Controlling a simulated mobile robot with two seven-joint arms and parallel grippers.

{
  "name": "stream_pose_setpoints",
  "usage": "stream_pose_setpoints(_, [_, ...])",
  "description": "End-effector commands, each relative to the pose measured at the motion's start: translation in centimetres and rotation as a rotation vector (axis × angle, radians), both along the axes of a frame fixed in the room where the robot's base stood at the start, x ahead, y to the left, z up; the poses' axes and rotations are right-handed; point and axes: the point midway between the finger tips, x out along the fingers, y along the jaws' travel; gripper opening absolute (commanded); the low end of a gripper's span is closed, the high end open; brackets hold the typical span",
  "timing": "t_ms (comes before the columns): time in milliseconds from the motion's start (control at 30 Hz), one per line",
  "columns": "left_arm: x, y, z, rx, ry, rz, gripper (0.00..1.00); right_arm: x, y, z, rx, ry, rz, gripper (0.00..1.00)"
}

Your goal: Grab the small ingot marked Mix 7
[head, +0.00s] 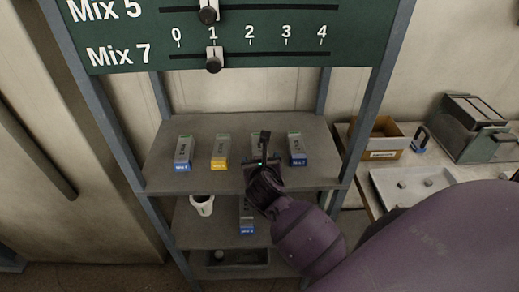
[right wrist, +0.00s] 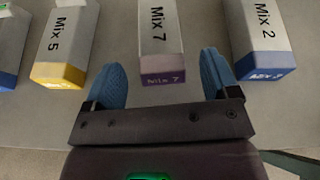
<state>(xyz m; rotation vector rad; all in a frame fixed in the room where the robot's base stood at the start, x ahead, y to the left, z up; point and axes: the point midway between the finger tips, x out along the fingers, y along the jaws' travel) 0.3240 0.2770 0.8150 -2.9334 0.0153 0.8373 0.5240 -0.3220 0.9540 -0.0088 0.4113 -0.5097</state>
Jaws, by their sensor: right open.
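The Mix 7 ingot (right wrist: 160,40) is a grey bar with a purple front end. It lies in the middle of the right wrist view, its label facing up. My right gripper (right wrist: 163,72) is open, its blue fingertips on either side of the ingot's front end with a gap on each side. In the head view my right gripper (head: 263,162) is at the shelf's front edge and hides most of this ingot. A green board (head: 130,38) above has a Mix 7 slider (head: 213,60) at 1. My left gripper is not in view.
On the upper shelf (head: 165,150), the yellow-ended Mix 5 ingot (right wrist: 66,40) and blue-ended Mix 2 ingot (right wrist: 260,35) flank Mix 7. Another blue-ended ingot (head: 183,153) is far left. A white cup (head: 202,205) and another ingot (head: 246,215) are below. Shelf posts (head: 365,100) stand at the sides.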

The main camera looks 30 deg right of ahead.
Motion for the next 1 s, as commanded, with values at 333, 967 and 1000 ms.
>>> stream_pose_setpoints(333, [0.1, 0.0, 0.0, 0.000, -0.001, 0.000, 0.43, 0.0, 0.0, 0.0, 0.000, 0.000, 0.000, 0.43])
stream_pose_setpoints(967, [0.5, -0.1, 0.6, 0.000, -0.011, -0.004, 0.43, 0.0, 0.0, 1.9, 0.000, -0.007, -0.001, 0.10])
stream_pose_setpoints(1000, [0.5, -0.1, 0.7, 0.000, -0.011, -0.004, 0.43, 0.0, 0.0, 2.5, 0.001, -0.007, 0.000, 0.10])
